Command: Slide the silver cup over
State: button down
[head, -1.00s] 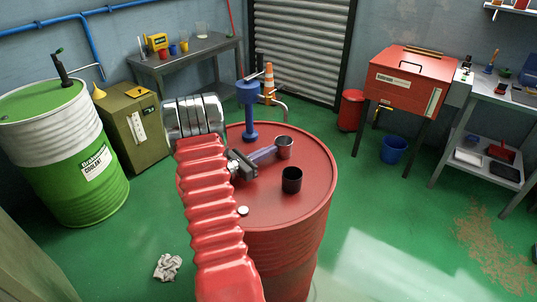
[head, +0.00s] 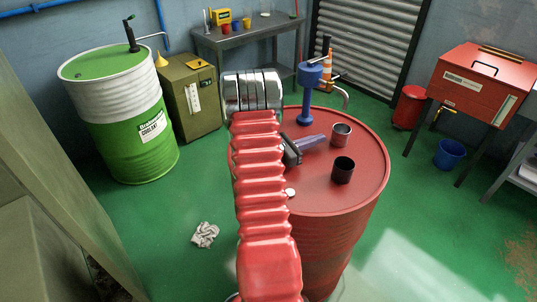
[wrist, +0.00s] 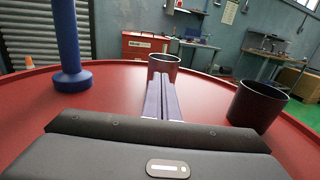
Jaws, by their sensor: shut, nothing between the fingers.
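The silver cup (head: 341,135) stands upright on top of the red drum (head: 310,192), behind a black cup (head: 343,170). In the wrist view the silver cup (wrist: 164,65) is straight ahead of my fingers and looks reddish from reflections. My gripper (head: 323,139) is shut and empty, with its fingertips close to the left side of the silver cup in the head view. In the wrist view the fingers (wrist: 161,82) hide part of the cup's lower wall. I cannot tell whether they touch it. The black cup (wrist: 257,104) stands to the right of the fingers.
A blue pump (head: 307,97) with a bent spout stands at the back of the drum top. A small white cap (head: 290,193) is near the front left. The drum top right of the cups is clear. A green and white drum (head: 120,115) stands at the left.

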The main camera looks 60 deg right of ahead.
jog(key=v, duration=2)
jog(key=shift+w+a, duration=0.15)
jog(key=shift+a, duration=0.05)
jog(key=shift+a+r+y, duration=0.3)
jog(key=shift+a+r, duration=0.05)
jog(key=shift+r, duration=0.1)
jog(key=a+r+m, duration=0.1)
jog(key=a+r+m+y, duration=0.1)
jog(key=a, duration=0.1)
jog(key=a+r+m+y, duration=0.1)
jog(key=a+r, duration=0.1)
jog(key=shift+s+a+t, duration=0.2)
jog(key=shift+s+t, duration=0.05)
jog(key=shift+t, duration=0.05)
jog(key=a+r+m+t+y, duration=0.2)
jog(key=a+r+t+y, duration=0.2)
jog(key=a, duration=0.9)
jog(key=a+r+m+t+y, duration=0.3)
jog(key=a+t, duration=0.3)
jog(key=a, duration=0.7)
jog(key=a+r+m+t+y, duration=0.3)
jog(key=a+r+t+y, duration=0.2)
jog(key=a, duration=0.8)
jog(key=shift+s, duration=0.35)
jog(key=shift+d, duration=0.1)
